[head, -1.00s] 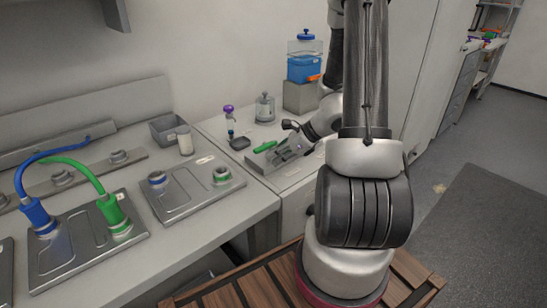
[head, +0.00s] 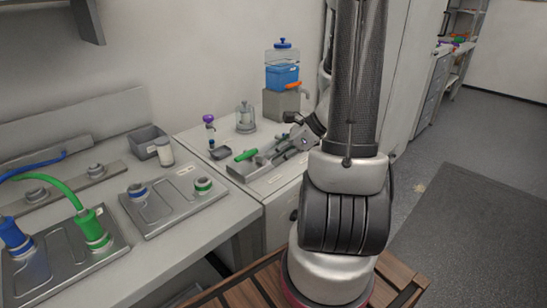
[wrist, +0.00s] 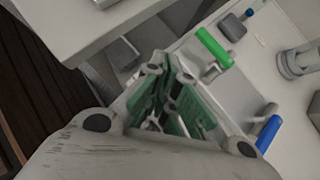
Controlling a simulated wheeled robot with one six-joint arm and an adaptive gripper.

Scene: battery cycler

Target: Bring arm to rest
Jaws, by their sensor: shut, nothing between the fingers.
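My gripper (wrist: 168,88) is shut and empty in the wrist view, its green-padded fingers together. In the head view my gripper (head: 286,148) is small and partly merged with the tool tray behind it. It appears to be over or just beside the grey tray (head: 240,173) on the side counter; I cannot tell whether it touches. My arm runs down to it from the right, with the column and base in front.
A blue water container (head: 283,77) stands on a grey block behind. A glass jar (head: 245,120) and a purple-topped item (head: 209,120) stand nearby. Plates with blue (head: 15,236) and green (head: 93,229) plugs are on the left counter. Open floor lies right.

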